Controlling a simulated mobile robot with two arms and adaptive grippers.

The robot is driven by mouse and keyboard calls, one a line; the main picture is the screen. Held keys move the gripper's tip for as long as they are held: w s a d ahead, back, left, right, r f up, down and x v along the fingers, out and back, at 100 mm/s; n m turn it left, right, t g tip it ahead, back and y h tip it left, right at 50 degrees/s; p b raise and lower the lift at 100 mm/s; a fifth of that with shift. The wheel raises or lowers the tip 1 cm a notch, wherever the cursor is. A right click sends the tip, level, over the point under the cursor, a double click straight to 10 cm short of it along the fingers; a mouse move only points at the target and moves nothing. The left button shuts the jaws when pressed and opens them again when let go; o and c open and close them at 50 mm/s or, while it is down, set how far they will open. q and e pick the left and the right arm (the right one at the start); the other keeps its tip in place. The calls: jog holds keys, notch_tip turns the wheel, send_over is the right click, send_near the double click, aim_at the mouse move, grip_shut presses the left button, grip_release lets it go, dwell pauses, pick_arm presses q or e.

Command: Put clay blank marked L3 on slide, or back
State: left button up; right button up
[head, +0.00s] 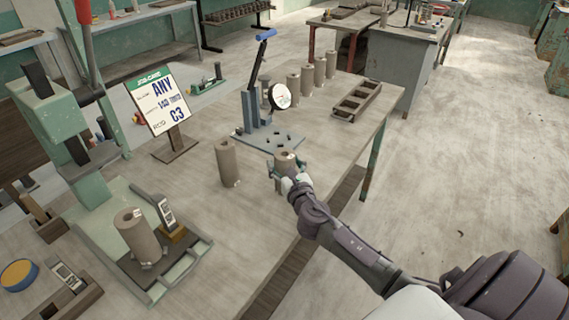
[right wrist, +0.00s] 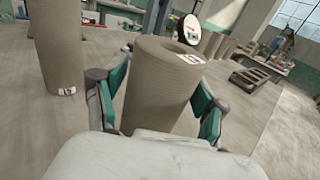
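A brown cylindrical clay blank (head: 285,158) with a hole in its top stands between the fingers of my right gripper (head: 288,178). In the right wrist view this blank (right wrist: 158,85) has a small white label on its rim, too small to read. The green finger pads flank it, with a gap at the right pad (right wrist: 208,112). Another blank (head: 228,163) stands to the left on the table. A third blank (head: 139,236) stands on the flat green base (head: 105,222) of the press at left. I cannot tell which blank is L3. My left gripper is out of view.
A gauge stand (head: 267,137) with a blue-handled lever and round dial stands behind the gripped-around blank. Several blanks (head: 307,79) line up beyond it, beside a slotted wooden rack (head: 356,101). A sign (head: 161,101) reads "ANY" and "C3". The table edge is close to my right arm.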

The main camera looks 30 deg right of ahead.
jog(key=shift+o, duration=0.5)
jog(key=shift+r, duration=0.3)
jog(key=v, duration=1.2)
jog(key=shift+b, duration=0.45)
jog(key=shift+f, duration=0.1)
